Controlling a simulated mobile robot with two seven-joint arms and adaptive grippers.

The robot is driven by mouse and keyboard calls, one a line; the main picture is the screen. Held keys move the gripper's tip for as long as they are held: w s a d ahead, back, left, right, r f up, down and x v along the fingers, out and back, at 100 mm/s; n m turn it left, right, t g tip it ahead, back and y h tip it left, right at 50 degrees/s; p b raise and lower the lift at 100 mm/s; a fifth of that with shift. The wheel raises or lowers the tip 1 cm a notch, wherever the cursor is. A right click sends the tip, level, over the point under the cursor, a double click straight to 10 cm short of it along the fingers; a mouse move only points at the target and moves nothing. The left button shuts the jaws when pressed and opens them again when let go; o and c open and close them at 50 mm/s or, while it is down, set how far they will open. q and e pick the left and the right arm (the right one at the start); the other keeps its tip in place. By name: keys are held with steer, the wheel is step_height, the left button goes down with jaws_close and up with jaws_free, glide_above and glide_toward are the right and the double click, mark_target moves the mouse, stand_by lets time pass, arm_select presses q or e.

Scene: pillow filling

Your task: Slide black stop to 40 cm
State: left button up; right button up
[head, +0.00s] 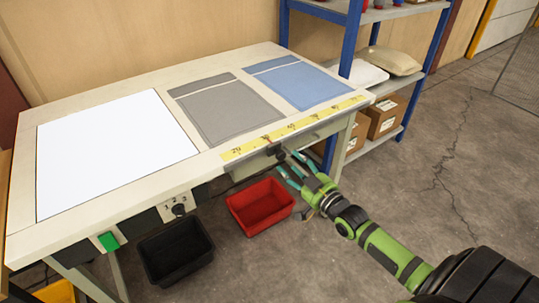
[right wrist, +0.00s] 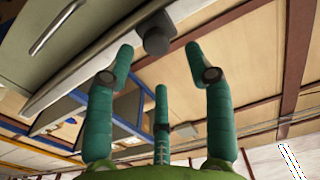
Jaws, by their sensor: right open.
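The black stop (head: 279,153) is a small dark knob on the table's front edge, below the yellow ruler strip (head: 250,145). It appears roughly between the 30 and 40 marks, but the angle makes its exact reading hard to tell. In the right wrist view the stop (right wrist: 155,40) is a dark rounded knob beyond the fingers, near the top centre. My right gripper (head: 291,166) is open and empty, with its teal fingers spread just in front of and below the stop. The gripper (right wrist: 158,66) does not appear to touch it. My left gripper is out of view.
A red bin (head: 261,205) and a black bin (head: 175,250) sit below the table front. A control knob (head: 179,209) and green button (head: 108,241) are at the left. Grey (head: 225,108) and blue (head: 299,84) fabric pieces lie on the table. A blue-framed shelf (head: 349,40) stands behind.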

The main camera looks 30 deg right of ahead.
mark_target(283, 156)
steer(key=shift+w+a+f, duration=0.1)
steer(key=shift+w+a, duration=0.05)
steer(key=shift+w, duration=2.95)
jaws_close()
